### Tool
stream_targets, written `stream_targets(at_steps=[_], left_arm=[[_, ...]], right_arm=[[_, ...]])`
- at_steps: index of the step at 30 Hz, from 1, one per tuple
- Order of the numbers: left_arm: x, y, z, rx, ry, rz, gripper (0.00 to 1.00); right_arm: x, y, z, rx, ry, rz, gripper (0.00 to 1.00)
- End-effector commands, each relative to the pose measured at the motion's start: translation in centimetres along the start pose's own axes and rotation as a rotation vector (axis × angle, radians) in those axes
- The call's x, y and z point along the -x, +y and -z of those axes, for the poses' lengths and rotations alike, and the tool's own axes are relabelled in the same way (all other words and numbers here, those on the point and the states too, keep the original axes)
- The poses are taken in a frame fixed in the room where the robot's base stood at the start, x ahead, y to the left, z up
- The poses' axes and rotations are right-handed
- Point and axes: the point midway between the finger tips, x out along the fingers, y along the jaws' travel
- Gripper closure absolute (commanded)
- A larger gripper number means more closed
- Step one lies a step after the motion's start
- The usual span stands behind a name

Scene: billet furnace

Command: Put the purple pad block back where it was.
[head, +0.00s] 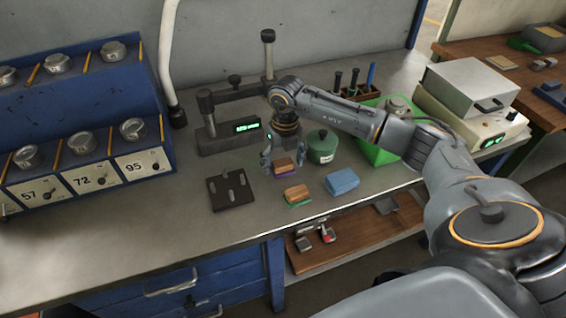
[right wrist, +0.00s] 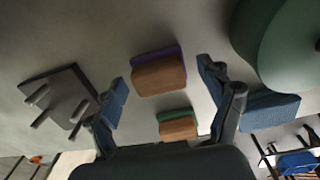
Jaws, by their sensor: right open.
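The purple pad block (head: 284,166), a brown wooden block with a purple layer along one side, lies on the grey bench. In the right wrist view the purple pad block (right wrist: 159,76) appears between my spread fingers, with bare bench around it. My right gripper (head: 282,155) points down over it, open and empty; whether the fingers are level with the block I cannot tell. A similar block with a green pad (head: 297,195) lies just nearer the front edge and also shows in the wrist view (right wrist: 178,128). My left gripper is out of view.
A dark plate with pegs (head: 231,189) lies left of the blocks. A green round canister (head: 322,147) and a blue block (head: 342,182) are close on the right. A stand with a lit display (head: 228,137) is behind. The bench's left front is clear.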

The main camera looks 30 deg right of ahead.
Motion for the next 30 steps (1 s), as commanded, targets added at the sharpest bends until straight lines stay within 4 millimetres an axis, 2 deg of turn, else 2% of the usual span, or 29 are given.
stream_targets(at_steps=[15, 21, 30], left_arm=[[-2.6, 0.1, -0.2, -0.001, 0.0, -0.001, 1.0], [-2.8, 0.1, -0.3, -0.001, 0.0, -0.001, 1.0], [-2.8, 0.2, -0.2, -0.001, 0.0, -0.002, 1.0]], right_arm=[[9.9, 0.0, -0.1, -0.001, -0.007, -0.002, 0.19], [11.6, 0.0, 0.0, 0.0, -0.003, -0.001, 0.19], [11.8, 0.0, 0.0, 0.0, -0.002, -0.001, 0.19]])
